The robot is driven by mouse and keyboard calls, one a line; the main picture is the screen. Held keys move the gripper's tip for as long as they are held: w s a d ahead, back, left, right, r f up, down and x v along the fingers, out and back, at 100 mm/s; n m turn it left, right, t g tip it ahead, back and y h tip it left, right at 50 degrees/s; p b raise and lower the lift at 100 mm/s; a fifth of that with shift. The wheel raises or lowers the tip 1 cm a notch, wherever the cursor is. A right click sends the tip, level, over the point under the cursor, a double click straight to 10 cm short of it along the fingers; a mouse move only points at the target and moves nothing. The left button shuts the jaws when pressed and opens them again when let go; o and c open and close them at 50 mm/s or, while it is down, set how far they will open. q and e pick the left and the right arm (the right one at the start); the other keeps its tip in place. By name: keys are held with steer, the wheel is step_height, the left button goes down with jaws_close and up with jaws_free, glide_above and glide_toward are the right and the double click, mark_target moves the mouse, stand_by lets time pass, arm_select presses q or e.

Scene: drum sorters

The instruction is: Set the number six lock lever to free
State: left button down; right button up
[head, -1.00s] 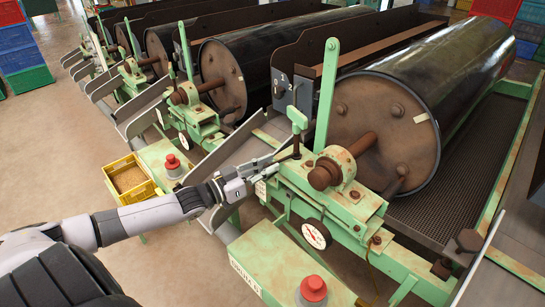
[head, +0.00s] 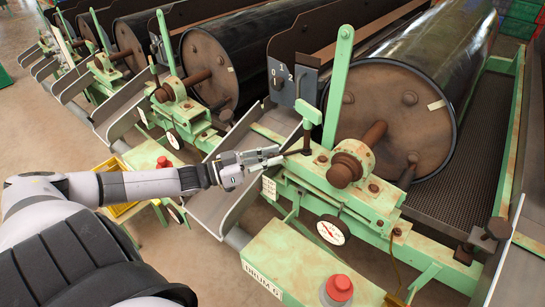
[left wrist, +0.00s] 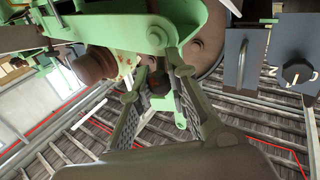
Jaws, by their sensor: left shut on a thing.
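The number six station has a green front box marked "DRUM 6" (head: 262,282). On its green frame stands an upright post with a green T-shaped handle (head: 311,111). A short dark lever (head: 297,152) sticks out to the left from the post's foot. My left gripper (head: 279,158) is at this lever's outer end, its fingers closed around it. In the left wrist view the two fingers (left wrist: 158,100) flank a dark rounded part, partly hidden. I cannot read any lock or free marking. My right gripper is not in view.
The black drum (head: 400,110) with its rusty shaft hub (head: 347,165) stands just right of the lever. A switch panel (head: 290,82) is behind it. A dial (head: 331,230) and red button (head: 338,289) are in front. A yellow crate (head: 124,209) is partly behind my arm.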

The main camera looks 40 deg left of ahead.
arm_select(q)
steer(key=shift+a, duration=0.1)
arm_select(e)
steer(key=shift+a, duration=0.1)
arm_select(q)
steer(key=c, duration=1.9)
jaws_free()
steer(key=shift+o, duration=0.9)
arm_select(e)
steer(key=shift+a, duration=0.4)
arm_select(q)
steer(key=r+v, duration=0.1)
steer(key=v, duration=1.1)
steer(key=shift+f, duration=0.5)
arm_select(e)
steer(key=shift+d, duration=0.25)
